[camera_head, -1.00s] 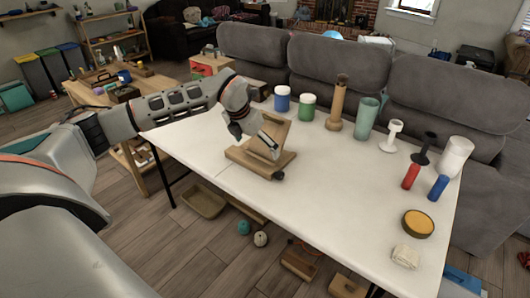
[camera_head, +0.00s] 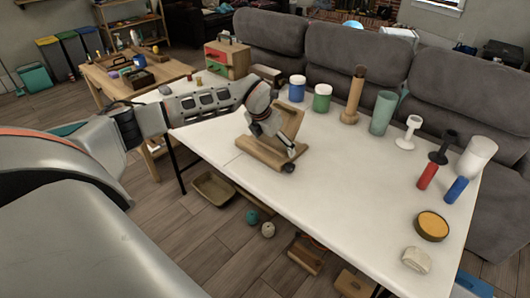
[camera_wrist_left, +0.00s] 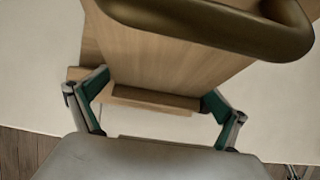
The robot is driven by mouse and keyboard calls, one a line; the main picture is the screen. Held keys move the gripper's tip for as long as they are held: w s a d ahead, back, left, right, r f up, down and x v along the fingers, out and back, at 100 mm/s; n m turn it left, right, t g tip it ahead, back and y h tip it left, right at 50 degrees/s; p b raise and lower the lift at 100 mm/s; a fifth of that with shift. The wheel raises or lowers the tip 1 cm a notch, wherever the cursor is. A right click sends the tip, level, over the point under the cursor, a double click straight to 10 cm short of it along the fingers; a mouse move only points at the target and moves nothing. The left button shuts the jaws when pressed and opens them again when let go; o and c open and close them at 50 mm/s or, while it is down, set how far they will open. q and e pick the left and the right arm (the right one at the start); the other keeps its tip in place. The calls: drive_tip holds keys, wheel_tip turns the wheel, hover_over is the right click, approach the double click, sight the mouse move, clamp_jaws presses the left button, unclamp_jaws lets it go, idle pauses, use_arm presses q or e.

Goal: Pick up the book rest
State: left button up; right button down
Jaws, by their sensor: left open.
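The wooden book rest (camera_head: 258,151) stands on the white table, with a flat base and a leaning back board. My left gripper (camera_head: 284,143) is at the book rest, over its base and in front of the board. In the left wrist view, the book rest's board (camera_wrist_left: 165,65) fills the upper middle. The open left fingers (camera_wrist_left: 155,102) show to the left and right of its lower part. I cannot tell whether either finger touches the wood. Part of the book rest is hidden behind my gripper. My right gripper is not in view.
On the white table (camera_head: 340,195), blue (camera_head: 296,92) and green (camera_head: 321,99) jars and a wooden cylinder (camera_head: 354,98) stand behind the book rest. Several more items line the right side. The table's middle front is clear. A grey sofa (camera_head: 345,60) runs along the back.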

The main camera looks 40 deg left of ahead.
use_arm(q)
drive_tip(key=c, duration=1.1)
drive_tip(key=shift+r, duration=0.1)
drive_tip(key=shift+r, duration=0.1)
